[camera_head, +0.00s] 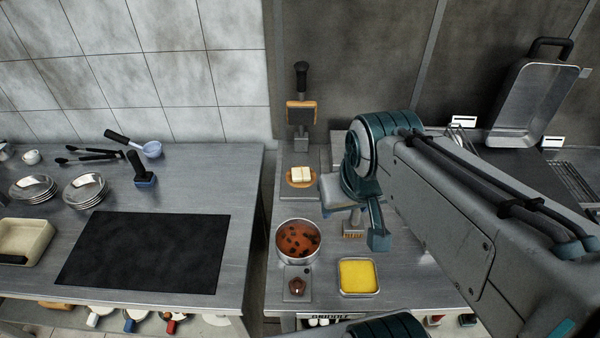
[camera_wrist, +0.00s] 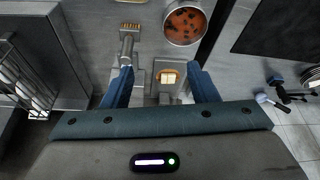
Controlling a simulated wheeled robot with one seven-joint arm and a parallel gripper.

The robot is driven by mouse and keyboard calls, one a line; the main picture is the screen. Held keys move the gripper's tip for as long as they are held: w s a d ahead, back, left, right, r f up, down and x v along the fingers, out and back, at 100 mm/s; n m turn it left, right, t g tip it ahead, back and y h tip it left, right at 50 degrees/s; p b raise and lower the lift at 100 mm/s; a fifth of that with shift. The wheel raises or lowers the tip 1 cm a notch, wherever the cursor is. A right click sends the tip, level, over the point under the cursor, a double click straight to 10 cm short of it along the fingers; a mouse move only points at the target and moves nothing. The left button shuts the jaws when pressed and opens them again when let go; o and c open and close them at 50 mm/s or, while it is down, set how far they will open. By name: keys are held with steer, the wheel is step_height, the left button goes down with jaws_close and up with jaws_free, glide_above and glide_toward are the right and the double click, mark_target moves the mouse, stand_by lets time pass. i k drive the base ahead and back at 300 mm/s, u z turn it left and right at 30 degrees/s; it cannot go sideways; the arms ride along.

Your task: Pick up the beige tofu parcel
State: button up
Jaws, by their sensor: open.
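A pale cream, block-like item (camera_head: 301,174), which looks like the beige tofu parcel, sits on a small round orange-brown board (camera_head: 290,183) on the right-hand steel counter. A line seems to divide its top. It also shows in the wrist view (camera_wrist: 167,79), small, between and beyond the two blue fingers. My gripper (camera_wrist: 161,70) is open and empty, with its fingers spread on either side of the parcel in that view. I cannot tell the exact height above it. In the head view my arm hides most of the gripper, to the right of the board.
A steel pot of red-brown stew (camera_head: 298,240) and a tray of yellow liquid (camera_head: 357,277) stand nearer the counter front. A brush (camera_head: 353,228) lies close to my arm. An upright black-handled tool (camera_head: 301,100) stands behind the board. A gap separates the left counter (camera_head: 230,180).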

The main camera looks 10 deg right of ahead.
mark_target(299, 174)
steer(key=k, duration=1)
steer(key=u, duration=2.25)
steer(key=i, duration=1.65)
steer(key=z, duration=2.55)
steer(key=i, duration=0.5)
steer(key=u, duration=0.05)
